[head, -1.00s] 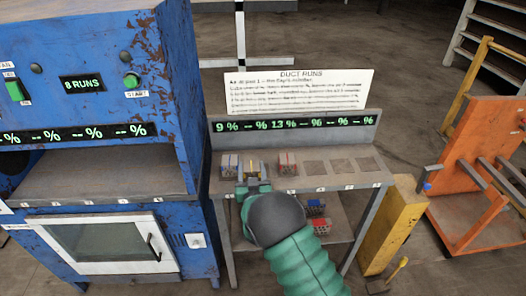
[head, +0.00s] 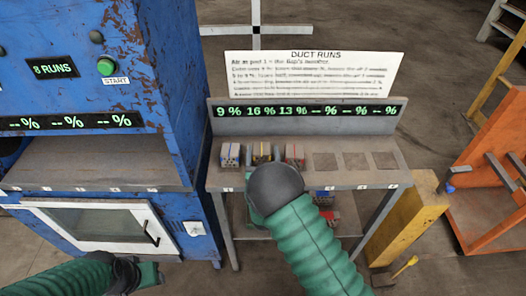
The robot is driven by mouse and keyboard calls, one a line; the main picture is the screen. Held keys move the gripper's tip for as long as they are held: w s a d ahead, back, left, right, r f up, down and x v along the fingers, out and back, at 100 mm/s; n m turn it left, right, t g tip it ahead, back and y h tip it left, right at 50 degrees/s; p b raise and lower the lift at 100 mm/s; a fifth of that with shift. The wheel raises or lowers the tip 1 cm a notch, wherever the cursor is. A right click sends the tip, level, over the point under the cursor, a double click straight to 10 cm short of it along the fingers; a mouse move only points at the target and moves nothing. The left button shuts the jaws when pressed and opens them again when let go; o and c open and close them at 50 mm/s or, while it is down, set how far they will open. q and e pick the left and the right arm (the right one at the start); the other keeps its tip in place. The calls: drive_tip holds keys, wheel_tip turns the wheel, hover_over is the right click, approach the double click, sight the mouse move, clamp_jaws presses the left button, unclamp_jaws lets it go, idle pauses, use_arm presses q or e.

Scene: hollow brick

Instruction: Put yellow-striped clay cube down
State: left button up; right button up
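The yellow-striped clay cube (head: 262,152) is at the second pad from the left on the grey bench, with its lower part hidden behind my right wrist. My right gripper (head: 262,162) is right at it. The dark wrist covers the fingers, so I cannot see whether they are shut on the cube or apart from it. A blue-striped cube (head: 230,154) sits on the first pad and a red-striped cube (head: 294,154) on the third. My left gripper (head: 145,274) is low at the left, away from the bench, its fingers unclear.
The bench (head: 213,178) has three bare pads on the right. Its display (head: 305,111) reads 9, 16 and 13 %, then dashes. More cubes (head: 325,205) lie on the shelf below. A blue oven machine (head: 165,100) stands left; a yellow block (head: 408,222) and orange rack (head: 490,165) stand right.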

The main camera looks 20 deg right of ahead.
drive_tip(key=shift+o, duration=0.3)
drive_tip(key=shift+r, duration=0.1)
drive_tip(key=shift+a, duration=0.4)
drive_tip(key=shift+s+a, duration=0.15)
drive_tip(key=shift+s, duration=0.1)
use_arm(q)
drive_tip(key=shift+a+f+b, duration=0.3)
drive_tip(key=shift+f+b, duration=0.1)
use_arm(e)
drive_tip(key=v, duration=1.1)
drive_tip(key=shift+s, duration=0.15)
